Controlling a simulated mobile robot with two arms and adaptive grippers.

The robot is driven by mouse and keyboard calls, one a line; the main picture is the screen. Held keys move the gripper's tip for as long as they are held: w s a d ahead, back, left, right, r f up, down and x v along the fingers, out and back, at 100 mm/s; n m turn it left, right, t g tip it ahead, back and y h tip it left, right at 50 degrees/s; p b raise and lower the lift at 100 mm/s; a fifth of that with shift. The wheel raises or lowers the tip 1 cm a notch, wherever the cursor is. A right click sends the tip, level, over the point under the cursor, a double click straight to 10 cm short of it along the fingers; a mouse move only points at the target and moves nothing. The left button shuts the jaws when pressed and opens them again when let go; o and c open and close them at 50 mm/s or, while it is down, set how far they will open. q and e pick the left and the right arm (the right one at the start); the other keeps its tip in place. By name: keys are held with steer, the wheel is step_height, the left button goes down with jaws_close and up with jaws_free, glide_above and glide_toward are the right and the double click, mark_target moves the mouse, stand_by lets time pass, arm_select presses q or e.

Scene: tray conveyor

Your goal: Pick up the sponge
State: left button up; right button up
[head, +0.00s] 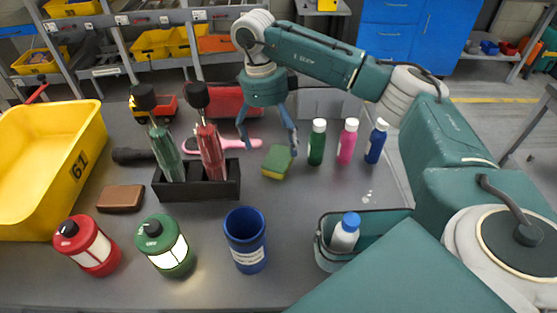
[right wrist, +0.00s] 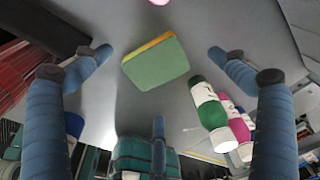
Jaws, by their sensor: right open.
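The sponge (head: 277,162), green with a yellow layer, lies on the grey table to the left of the bottles. It also shows in the right wrist view (right wrist: 156,63), between the spread fingers and apart from them. My right gripper (head: 268,146) is open and empty, with its blue fingers pointing down just above and behind the sponge. Its fingers also show at both sides of the right wrist view (right wrist: 160,65). My left gripper is not in the head view.
Green (head: 316,145), pink (head: 347,144) and blue (head: 376,145) bottles stand close to the right of the sponge. A black holder (head: 200,191) with two tools is to its left. A blue cup (head: 246,241) and a teal bin (head: 382,222) stand nearer.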

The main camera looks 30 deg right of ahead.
mark_target(278, 157)
steer(key=f, duration=0.2)
steer(key=s+f+p, duration=0.1)
steer(key=f, duration=0.1)
steer(key=shift+s+f, duration=0.1)
steer(key=shift+f, duration=0.3)
steer(key=shift+f+p, duration=0.3)
steer(key=shift+f, duration=0.2)
steer(key=c, duration=1.1)
steer(key=shift+c, duration=0.3)
step_height(278, 157, up, 8)
steer(key=shift+r+b, duration=0.2)
steer(key=shift+b, duration=0.5)
step_height(278, 157, up, 12)
steer(key=shift+f+p, duration=0.15)
steer(key=shift+p, duration=0.9)
steer(key=shift+c, duration=0.5)
